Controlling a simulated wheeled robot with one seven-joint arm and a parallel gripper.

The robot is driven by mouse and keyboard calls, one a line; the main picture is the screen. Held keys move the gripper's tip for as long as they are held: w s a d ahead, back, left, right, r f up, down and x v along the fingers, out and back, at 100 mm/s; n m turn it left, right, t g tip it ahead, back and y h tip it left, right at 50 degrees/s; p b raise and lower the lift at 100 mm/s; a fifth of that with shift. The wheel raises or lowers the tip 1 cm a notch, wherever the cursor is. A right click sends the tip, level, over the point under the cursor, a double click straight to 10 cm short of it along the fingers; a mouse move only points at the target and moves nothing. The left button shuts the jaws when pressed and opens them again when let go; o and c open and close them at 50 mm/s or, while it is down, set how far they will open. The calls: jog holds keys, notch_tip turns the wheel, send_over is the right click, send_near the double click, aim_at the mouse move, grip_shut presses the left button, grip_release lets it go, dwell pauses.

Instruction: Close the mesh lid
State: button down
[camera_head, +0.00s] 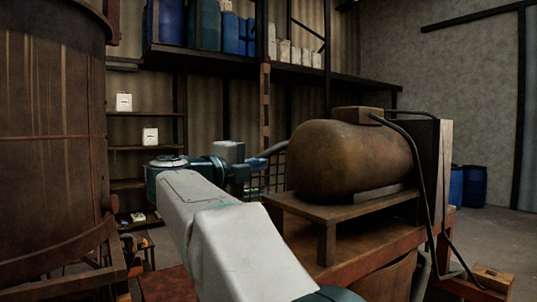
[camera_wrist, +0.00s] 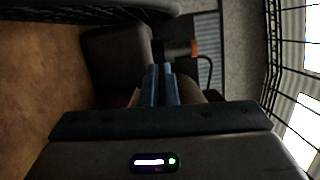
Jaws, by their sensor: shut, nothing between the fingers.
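A dark wire mesh (camera_head: 273,177), which looks like the mesh lid, shows as a small upright grid behind my arm and left of the rusty tank. Most of it is hidden. In the wrist view, dark mesh with a curved rim (camera_wrist: 271,55) runs down the right side, beside my fingers. I cannot tell its hinge or full angle. My gripper (camera_head: 272,151) is close to the grid in the head view, its blue fingers pointing right. In the wrist view my gripper (camera_wrist: 160,70) has its fingers together and empty. Contact with the mesh cannot be told.
The rusty tank (camera_head: 345,160) stands on a bench right of my gripper, with dark hoses (camera_head: 420,165) at its right end. A large rusty vat (camera_head: 50,130) fills the left. Shelves with blue drums (camera_head: 172,22) stand behind. Open floor lies at far right.

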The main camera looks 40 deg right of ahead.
aim_at(275, 158)
jog(key=w+d+p, duration=0.1)
jog(key=d+p, duration=0.1)
jog(key=d, duration=0.1)
jog(key=w+d+p, duration=0.1)
jog(key=w+d, duration=0.1)
jog(key=d, duration=0.2)
jog(key=w+d+p, duration=0.1)
jog(key=d+p, duration=0.1)
jog(key=d, duration=0.1)
jog(key=shift+w+d+r+p, duration=0.15)
jog(key=shift+w+r+p, duration=0.15)
jog(key=shift+w+p, duration=0.1)
jog(key=shift+w+d, duration=0.1)
jog(key=shift+w, duration=0.15)
